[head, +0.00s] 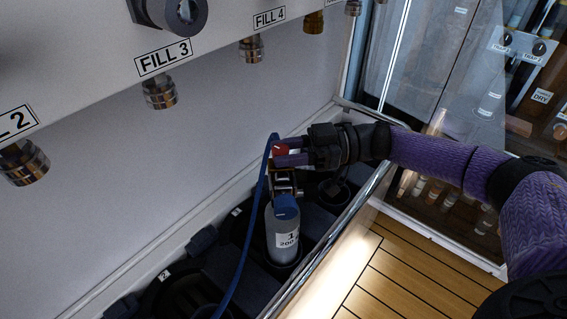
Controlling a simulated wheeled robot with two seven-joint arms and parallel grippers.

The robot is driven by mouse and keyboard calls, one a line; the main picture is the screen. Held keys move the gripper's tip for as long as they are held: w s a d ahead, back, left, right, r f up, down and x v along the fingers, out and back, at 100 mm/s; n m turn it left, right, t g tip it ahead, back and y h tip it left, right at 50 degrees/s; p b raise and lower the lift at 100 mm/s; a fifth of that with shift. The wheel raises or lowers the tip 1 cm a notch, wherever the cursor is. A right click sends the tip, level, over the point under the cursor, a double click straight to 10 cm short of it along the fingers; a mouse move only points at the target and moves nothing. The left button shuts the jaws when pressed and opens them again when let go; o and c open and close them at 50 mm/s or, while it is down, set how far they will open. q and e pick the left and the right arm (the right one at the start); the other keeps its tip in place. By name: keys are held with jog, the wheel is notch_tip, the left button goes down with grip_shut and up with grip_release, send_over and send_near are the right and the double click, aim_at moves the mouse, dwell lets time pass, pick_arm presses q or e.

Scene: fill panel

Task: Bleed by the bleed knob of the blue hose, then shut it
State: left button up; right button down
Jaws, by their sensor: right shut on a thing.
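The blue hose (258,205) runs up from the bottom of the view and curves over near a red bleed knob (281,150). Below the knob is a metal fitting (284,181) above a grey cylinder (284,228) with a blue top and a white label, standing upright in a dark holder. My right gripper (285,152) reaches in from the right and is shut on the red knob, its purple fingers on either side. Which way the knob is turned cannot be told. My left gripper is not in view.
A pale panel overhead carries fill ports, among them FILL 3 (160,92) and FILL 4 (251,48). A metal rail (335,235) edges the dark trough with its numbered holders. A wooden slatted floor (400,275) and a glass-fronted cabinet (455,70) lie to the right.

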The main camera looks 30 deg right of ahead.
jog(key=n+g+b, duration=0.1)
jog(key=g+b, duration=0.1)
jog(key=n+g+b, duration=0.2)
jog(key=g, duration=0.1)
jog(key=n+g+y+b, duration=0.1)
jog(key=n+g+b, duration=0.1)
jog(key=g, duration=0.1)
jog(key=shift+w+f, duration=0.35)
jog(key=n+g+b, duration=0.2)
jog(key=shift+r+g+b, duration=0.15)
jog(key=shift+g+b, duration=0.15)
jog(key=shift+g, duration=0.1)
jog(key=shift+r+n+g+h+b, duration=0.15)
jog(key=shift+n+g+h+b, duration=0.2)
jog(key=shift+g+b, duration=0.25)
jog(key=shift+r, duration=0.1)
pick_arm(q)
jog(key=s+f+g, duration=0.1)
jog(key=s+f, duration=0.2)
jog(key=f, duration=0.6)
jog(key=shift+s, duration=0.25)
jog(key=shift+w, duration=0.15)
pick_arm(e)
jog(key=shift+c, duration=1.6)
grip_release()
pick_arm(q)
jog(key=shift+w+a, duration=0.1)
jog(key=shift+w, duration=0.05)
